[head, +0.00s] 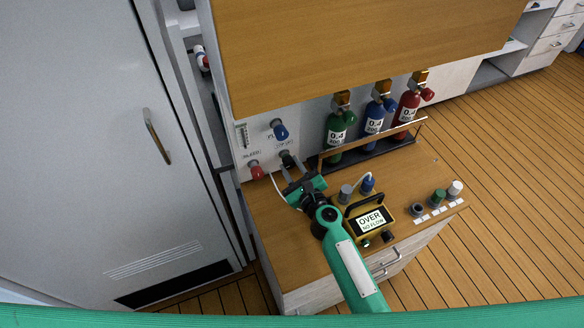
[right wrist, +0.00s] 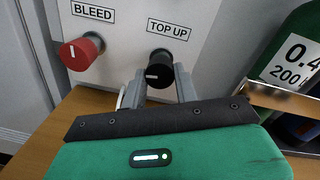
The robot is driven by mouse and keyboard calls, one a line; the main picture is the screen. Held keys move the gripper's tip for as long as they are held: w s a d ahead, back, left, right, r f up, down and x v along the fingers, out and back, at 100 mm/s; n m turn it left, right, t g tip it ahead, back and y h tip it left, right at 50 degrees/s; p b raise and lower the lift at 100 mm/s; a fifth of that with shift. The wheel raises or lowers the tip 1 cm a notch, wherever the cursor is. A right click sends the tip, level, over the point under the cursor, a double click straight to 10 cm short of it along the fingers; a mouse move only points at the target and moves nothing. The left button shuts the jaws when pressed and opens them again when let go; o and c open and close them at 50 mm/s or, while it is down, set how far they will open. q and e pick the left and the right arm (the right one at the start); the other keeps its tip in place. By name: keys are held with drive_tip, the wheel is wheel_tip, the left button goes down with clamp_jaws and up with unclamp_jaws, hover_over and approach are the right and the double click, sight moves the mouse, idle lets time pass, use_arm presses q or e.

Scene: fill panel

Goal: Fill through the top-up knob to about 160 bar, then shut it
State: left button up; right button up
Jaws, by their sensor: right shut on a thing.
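The black top-up knob (right wrist: 159,66) sticks out of the white panel (right wrist: 125,55) under its "TOP UP" label in the right wrist view. It also shows in the head view (head: 287,157). My right gripper (right wrist: 161,84) has one grey finger on each side of the knob and is shut on it. In the head view the right gripper (head: 289,172) reaches the panel from below. A small white mark shows on the knob's face. A small upright scale (head: 242,136) is on the panel's left; its reading is too small to tell. My left gripper is not in view.
The red bleed knob (right wrist: 81,50) is close left of the top-up knob. A blue knob (head: 280,130) sits above it. Green, blue (head: 373,120) and red cylinders stand in a rack at right. A yellow-black device (head: 371,221) reading "OVER NO FLOW" is on the wooden counter (head: 273,232).

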drive_tip(key=shift+n, duration=0.8)
